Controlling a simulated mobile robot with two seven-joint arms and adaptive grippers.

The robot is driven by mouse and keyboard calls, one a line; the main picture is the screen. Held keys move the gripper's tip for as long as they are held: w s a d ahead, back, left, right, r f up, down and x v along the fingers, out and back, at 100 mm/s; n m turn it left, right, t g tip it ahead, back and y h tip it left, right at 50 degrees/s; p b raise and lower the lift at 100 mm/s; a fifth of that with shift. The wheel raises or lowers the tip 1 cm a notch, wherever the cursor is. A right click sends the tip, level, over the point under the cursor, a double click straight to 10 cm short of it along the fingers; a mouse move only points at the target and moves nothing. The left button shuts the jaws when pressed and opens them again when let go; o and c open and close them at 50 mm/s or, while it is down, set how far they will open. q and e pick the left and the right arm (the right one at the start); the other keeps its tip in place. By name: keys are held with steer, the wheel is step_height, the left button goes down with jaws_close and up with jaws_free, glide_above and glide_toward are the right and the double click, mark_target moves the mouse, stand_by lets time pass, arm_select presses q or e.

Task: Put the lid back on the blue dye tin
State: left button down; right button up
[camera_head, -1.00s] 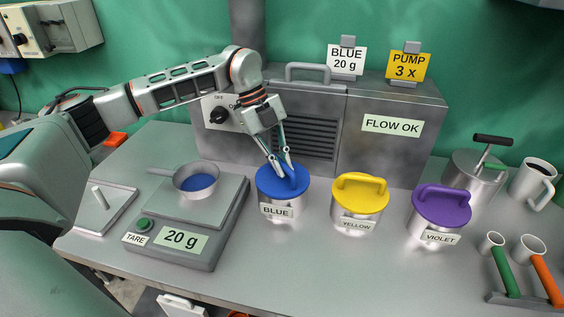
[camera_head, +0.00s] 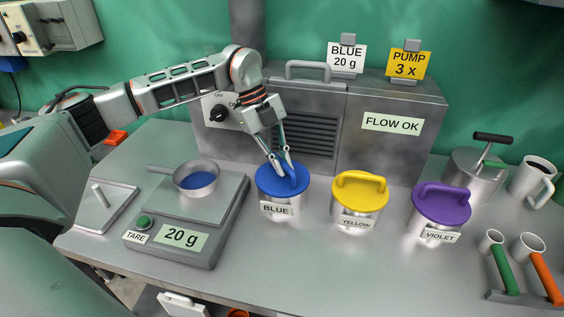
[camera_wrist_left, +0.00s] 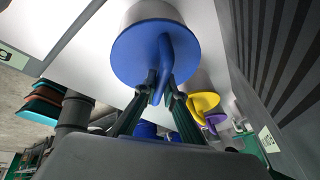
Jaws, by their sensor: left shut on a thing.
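The blue lid (camera_head: 276,184) sits on top of the blue dye tin (camera_head: 282,211), which carries a BLUE label. The lid looks level, though I cannot tell whether it is fully seated. My left gripper (camera_head: 280,172) is shut on the lid's handle from above. In the left wrist view the fingers (camera_wrist_left: 156,92) close on the handle of the blue lid (camera_wrist_left: 137,50), and the tin's metal body is partly hidden behind the lid. My right gripper is not in view.
A yellow tin (camera_head: 358,205) and a violet tin (camera_head: 440,210) stand to the right, both lidded. A scale (camera_head: 172,253) reading 20 g holds a pan (camera_head: 196,181) with blue dye. A grey machine (camera_head: 390,150) stands behind.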

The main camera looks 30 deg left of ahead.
arm_select(q)
steer(key=shift+f, duration=0.1)
steer(key=c, duration=2)
jaws_free()
steer(key=shift+c, duration=0.2)
steer(key=v, duration=1.2)
steer(key=shift+f, duration=0.1)
